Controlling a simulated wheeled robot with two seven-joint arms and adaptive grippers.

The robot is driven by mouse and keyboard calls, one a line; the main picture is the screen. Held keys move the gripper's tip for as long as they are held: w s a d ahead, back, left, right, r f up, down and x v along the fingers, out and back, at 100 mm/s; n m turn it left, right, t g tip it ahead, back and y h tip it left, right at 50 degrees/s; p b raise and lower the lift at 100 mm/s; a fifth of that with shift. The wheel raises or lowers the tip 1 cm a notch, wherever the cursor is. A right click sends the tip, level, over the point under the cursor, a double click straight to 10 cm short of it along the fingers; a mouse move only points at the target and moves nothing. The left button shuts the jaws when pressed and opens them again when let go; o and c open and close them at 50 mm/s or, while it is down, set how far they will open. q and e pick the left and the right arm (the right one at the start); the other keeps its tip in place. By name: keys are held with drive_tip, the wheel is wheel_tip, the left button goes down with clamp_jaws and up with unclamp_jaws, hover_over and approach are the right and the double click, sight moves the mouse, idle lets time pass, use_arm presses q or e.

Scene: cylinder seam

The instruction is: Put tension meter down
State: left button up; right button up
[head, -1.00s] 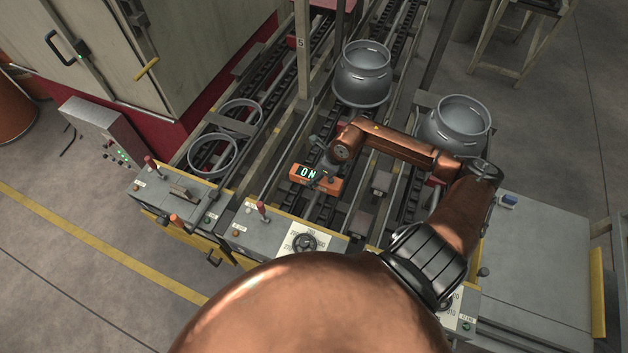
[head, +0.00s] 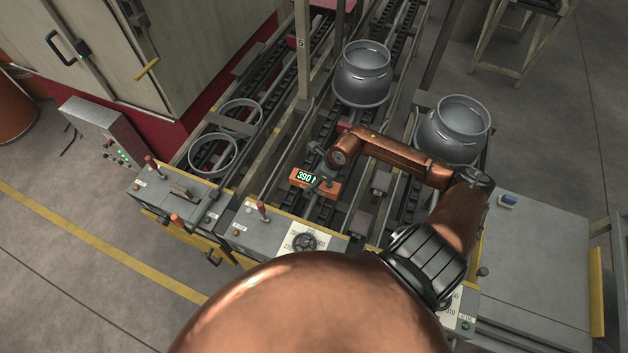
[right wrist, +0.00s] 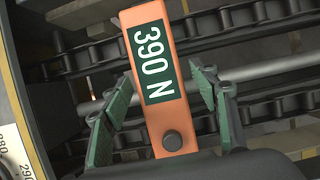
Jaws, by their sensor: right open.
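The tension meter (head: 331,190) is an orange bar with a dark display reading 390 N. It lies over the chain rails behind the middle control box in the head view, and fills the middle of the right wrist view (right wrist: 159,75). My right gripper (head: 321,171) is at the meter. In the right wrist view its green-padded fingers (right wrist: 161,97) stand open on either side of the orange body, with a gap on both sides. What bears the meter from below is hidden. My left gripper is not in view.
Grey metal vessels stand on the conveyor, one behind the meter (head: 363,75) and one to the right (head: 452,130). Two rings (head: 212,154) lie on the left lane. Control boxes with levers, including the middle one (head: 270,232), line the front edge. A post rises behind the meter.

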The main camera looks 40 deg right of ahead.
drive_tip(key=shift+r, duration=0.1)
drive_tip(key=v, duration=1.2)
drive_tip(key=shift+d, duration=0.1)
drive_tip(key=shift+c, duration=0.3)
